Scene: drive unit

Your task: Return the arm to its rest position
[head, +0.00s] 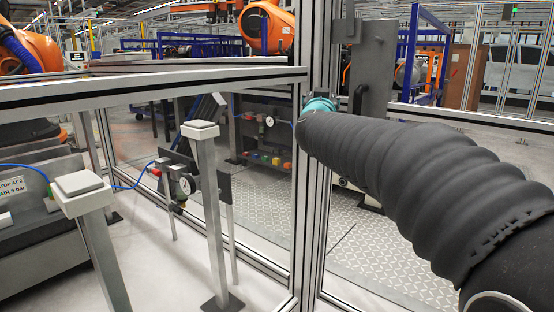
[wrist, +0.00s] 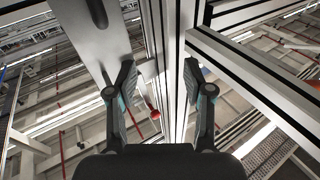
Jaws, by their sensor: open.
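My arm stretches from the lower right of the head view toward the middle, in a black ribbed sleeve with a teal joint at its far end. My gripper is hidden behind the sleeve and the joint in that view. In the wrist view my gripper (wrist: 160,90) points upward toward the ceiling. Its two fingers stand well apart with nothing between them.
An aluminium frame post (head: 313,200) stands right beside the arm's far end. A grey door plate with a black handle (head: 370,75) is just behind it. A pressure gauge (head: 184,186) and white-topped posts (head: 200,130) stand at left. Bare floor shows at lower left.

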